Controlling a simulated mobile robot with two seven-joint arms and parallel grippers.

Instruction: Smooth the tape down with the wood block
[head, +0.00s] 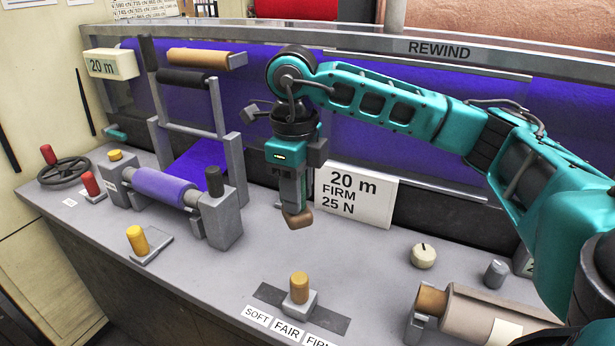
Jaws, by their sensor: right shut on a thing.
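My right gripper (294,204) hangs pointing down over the middle of the bench, in front of the white "20 m FIRM 25 N" card. It is shut on a small brown wood block (299,219), held above the grey bench top and apart from any roll. A beige felt roll (470,314) lies at the lower right, partly cut off by the frame edge. A pale, cream patch (504,332) on its side looks like the tape; I cannot tell how flat it lies. My left gripper is not in view.
A lever with an orange knob (299,287) stands on the bench by the SOFT, FAIR, FIRM labels. A purple roller (163,188) and its stand are at left. A cream dial (423,256) and grey knob (496,273) stand right.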

